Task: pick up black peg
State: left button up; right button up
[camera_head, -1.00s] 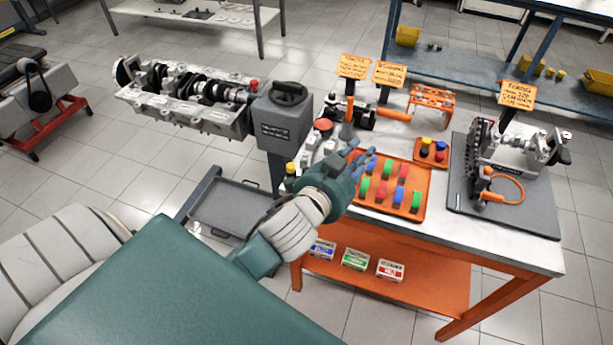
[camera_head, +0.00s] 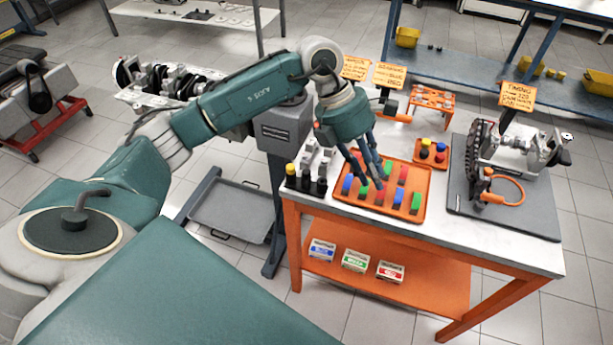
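A dark, black-looking peg (camera_head: 424,153) stands in the small orange tray (camera_head: 447,163), with yellow, red and blue pegs. My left gripper (camera_head: 368,174) points down over the left part of the large orange tray (camera_head: 385,213). Its dark fingers look spread, with no peg visibly held. They partly hide the pegs there. The small tray is to the right of the gripper, apart from it. My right gripper is out of view.
The large tray holds several blue, green and red pegs (camera_head: 416,201). Black-based parts (camera_head: 305,186) stand at the table's left edge. A grey mat (camera_head: 510,212) with a timing assembly lies right. Orange signs (camera_head: 390,75) stand behind.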

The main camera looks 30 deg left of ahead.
pick_arm(q)
jog(key=a+r+n+g+y, duration=0.15)
jog(key=a+y, duration=0.45)
jog(key=a, duration=1.1)
jog(key=p, duration=0.1)
send_over(306, 171)
jog(key=shift+t, duration=0.25)
jog(key=f, duration=0.4)
jog(key=shift+a+f, duration=0.2)
jog(key=f, duration=0.1)
jog(key=f+p, duration=0.1)
jog(key=f, duration=0.1)
jog(key=f+p, duration=0.1)
jog(key=shift+d+f, duration=0.25)
jog(key=shift+f, duration=0.65)
grip_shut()
